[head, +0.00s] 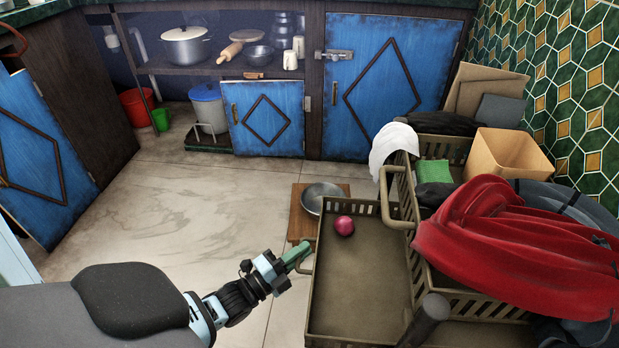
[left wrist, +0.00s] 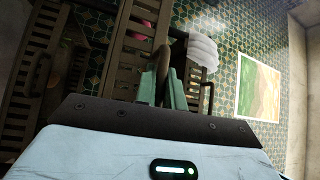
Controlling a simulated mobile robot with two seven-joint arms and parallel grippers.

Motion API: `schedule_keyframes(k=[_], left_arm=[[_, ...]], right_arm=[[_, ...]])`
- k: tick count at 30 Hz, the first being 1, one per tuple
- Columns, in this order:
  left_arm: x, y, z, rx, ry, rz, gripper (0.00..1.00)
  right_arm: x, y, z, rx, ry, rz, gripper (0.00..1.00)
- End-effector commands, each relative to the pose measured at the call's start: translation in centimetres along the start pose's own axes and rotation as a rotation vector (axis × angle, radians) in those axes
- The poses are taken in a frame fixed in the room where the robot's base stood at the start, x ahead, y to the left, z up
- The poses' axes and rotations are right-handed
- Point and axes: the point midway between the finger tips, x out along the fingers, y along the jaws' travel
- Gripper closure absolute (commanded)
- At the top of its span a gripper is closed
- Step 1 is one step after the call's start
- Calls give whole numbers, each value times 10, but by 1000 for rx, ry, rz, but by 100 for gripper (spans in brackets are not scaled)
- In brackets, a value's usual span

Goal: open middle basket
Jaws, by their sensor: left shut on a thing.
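A brown slatted basket (head: 350,295) is drawn out to the left from the basket rack in the head view. A pink ball (head: 344,226) lies in it near the far end. My left gripper (head: 296,256) is at the outer left side of this basket, with its green fingers shut on the basket's handle. The left wrist view shows the fingers (left wrist: 163,88) around the curved handle (left wrist: 162,58), with the basket's slatted side (left wrist: 135,45) behind. The tier of this basket is hard to tell. My right gripper is not in view.
A metal bowl (head: 321,197) on a wooden board stands beyond the drawn-out basket. The tiled floor (head: 190,210) to the left is clear.

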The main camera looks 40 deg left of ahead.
Motion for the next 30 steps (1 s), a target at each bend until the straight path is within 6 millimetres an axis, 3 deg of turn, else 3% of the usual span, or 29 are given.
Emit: schedule_keyframes(k=[9,10,15,25,30], left_arm=[[-1,1,1,-1,-2,2,100],[-1,1,1,-1,-2,2,88],[-1,1,1,-1,-2,2,67],[-4,0,0,0,-1,2,67],[-25,0,0,-1,-2,4,67]], right_arm=[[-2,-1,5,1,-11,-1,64],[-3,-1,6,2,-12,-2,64],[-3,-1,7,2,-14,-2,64],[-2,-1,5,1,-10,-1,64],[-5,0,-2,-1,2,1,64]])
